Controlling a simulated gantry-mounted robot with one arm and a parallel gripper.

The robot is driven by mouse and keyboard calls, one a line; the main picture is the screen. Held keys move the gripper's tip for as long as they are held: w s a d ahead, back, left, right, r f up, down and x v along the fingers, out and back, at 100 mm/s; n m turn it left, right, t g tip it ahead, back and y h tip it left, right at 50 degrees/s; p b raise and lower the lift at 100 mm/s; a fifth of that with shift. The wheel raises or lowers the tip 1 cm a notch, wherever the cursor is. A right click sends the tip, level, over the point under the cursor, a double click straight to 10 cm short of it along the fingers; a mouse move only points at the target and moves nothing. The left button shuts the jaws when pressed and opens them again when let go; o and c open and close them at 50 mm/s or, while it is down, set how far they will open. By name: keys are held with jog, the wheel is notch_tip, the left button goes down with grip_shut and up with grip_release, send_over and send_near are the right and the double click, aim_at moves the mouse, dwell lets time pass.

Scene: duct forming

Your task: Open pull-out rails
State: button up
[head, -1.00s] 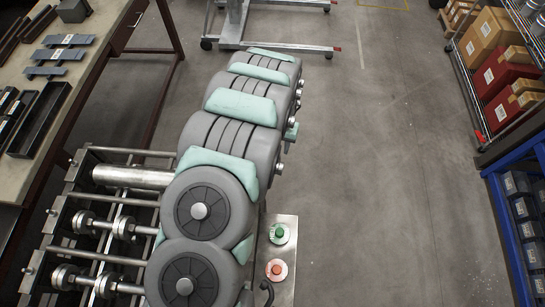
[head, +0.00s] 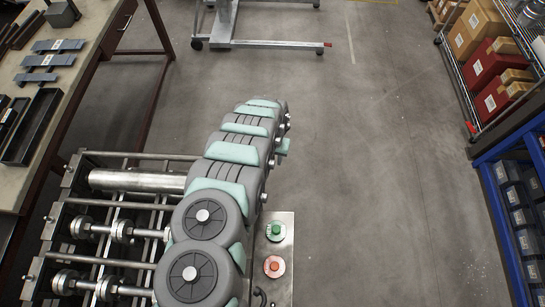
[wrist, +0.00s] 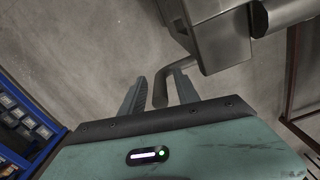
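The rolling machine (head: 98,237) stands at the lower left of the head view, with metal rollers and bars across its frame. In the wrist view a bent grey metal handle (wrist: 160,88) comes down from a grey metal body (wrist: 225,35). My gripper (wrist: 160,85) has its two fingers apart, one on each side of the handle. Gaps show between the handle and both fingers, so it does not look clamped. In the head view my arm hides the gripper. A dark curved handle end (head: 260,294) shows beside the arm at the bottom. The rails cannot be made out clearly.
A panel with a green button (head: 275,231) and a red button (head: 274,266) is right beside my arm. A workbench (head: 80,90) is at the left, a wheeled stand (head: 270,44) at the back. Shelves with boxes (head: 490,70) and blue racking (head: 505,190) line the right. The middle floor is clear.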

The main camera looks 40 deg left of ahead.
dwell(0.3)
grip_shut()
jog(key=shift+f, duration=0.1)
dwell(1.2)
